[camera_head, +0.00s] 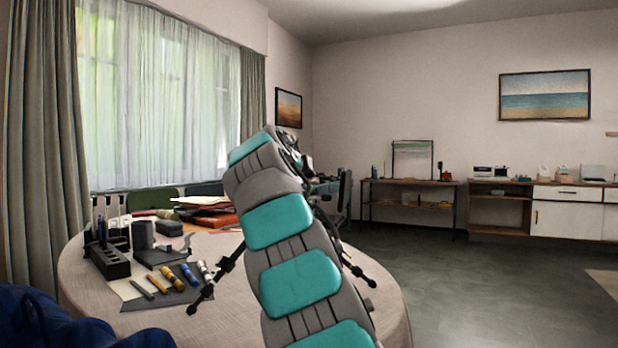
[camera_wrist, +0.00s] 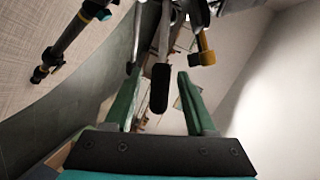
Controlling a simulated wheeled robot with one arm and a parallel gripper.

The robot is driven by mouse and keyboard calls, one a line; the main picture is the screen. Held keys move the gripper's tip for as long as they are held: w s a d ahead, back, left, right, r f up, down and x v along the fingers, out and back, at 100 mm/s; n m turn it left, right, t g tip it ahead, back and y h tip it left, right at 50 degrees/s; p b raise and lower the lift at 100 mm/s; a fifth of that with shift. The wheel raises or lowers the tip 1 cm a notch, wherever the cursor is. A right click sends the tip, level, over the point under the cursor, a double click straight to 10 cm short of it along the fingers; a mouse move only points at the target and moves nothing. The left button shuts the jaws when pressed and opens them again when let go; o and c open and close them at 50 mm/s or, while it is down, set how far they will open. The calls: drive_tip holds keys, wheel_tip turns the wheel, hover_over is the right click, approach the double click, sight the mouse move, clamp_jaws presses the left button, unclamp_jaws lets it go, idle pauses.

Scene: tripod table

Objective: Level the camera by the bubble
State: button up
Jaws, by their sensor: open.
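A black tripod (camera_head: 226,265) stands on the round table (camera_head: 385,305). In the head view my arm hides most of it, and only parts of its legs show. A tripod leg also crosses the upper left of the wrist view (camera_wrist: 72,38). My gripper (camera_wrist: 159,75) is open, with its two green fingers apart. A black handle (camera_wrist: 159,92) appears between the fingers, with no clear contact on either side. A yellow-tipped knob (camera_wrist: 207,57) is just above the right finger in the wrist view. I cannot make out the camera body or the bubble.
On the left of the table are a black block holder (camera_head: 110,263), a dark cylinder (camera_head: 142,235), a mat with several coloured tubes (camera_head: 165,290) and stacked folders (camera_head: 207,212). A blue cloth-like thing (camera_head: 60,325) is at the lower left. Floor (camera_head: 470,275) is clear to the right.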

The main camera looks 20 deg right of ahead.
drive_tip(key=shift+x, duration=1.3)
clamp_jaws()
idle(0.5)
